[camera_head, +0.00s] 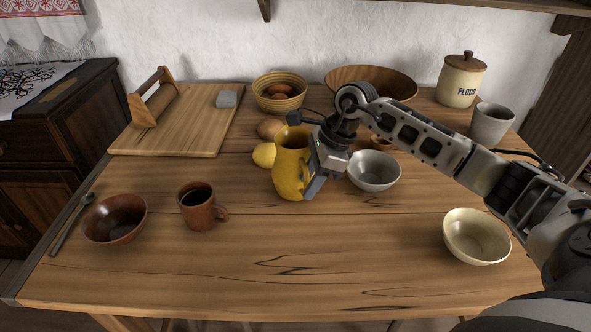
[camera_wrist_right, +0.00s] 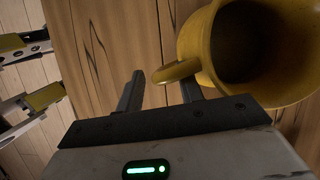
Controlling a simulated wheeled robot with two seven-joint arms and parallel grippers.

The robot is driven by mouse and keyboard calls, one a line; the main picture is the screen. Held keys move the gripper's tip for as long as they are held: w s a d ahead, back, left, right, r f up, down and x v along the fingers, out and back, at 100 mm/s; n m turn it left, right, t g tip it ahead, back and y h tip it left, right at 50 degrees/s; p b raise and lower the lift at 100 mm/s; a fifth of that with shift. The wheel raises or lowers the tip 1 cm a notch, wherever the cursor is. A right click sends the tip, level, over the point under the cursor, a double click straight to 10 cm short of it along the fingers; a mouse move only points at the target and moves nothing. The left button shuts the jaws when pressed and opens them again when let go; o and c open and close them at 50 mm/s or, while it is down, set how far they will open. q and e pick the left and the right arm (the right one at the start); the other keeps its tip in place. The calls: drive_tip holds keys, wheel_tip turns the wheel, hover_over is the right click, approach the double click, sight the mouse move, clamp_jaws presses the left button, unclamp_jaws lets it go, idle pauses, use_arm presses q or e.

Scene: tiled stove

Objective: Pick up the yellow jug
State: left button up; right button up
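The yellow jug (camera_head: 289,165) stands upright on the wooden table, near its middle. In the right wrist view I look down into its dark mouth, and the jug (camera_wrist_right: 222,55) fills the upper right. Its handle (camera_wrist_right: 175,73) points toward my right gripper (camera_wrist_right: 162,82). The two dark fingers are apart, and the handle lies at the fingertips, between them in this view. I cannot tell whether they touch it. In the head view my right gripper (camera_head: 312,178) covers the jug's right side.
A yellow fruit (camera_head: 264,155) lies just left of the jug, with a brown egg-like item (camera_head: 269,129) behind. A grey bowl (camera_head: 374,172) stands close on the right. A brown mug (camera_head: 199,207) and bowl (camera_head: 115,220) stand front left. The front middle of the table is clear.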

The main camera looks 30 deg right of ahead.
clamp_jaws()
idle(1.2)
drive_tip(key=shift+w+r, duration=0.1)
drive_tip(key=shift+r, duration=0.05)
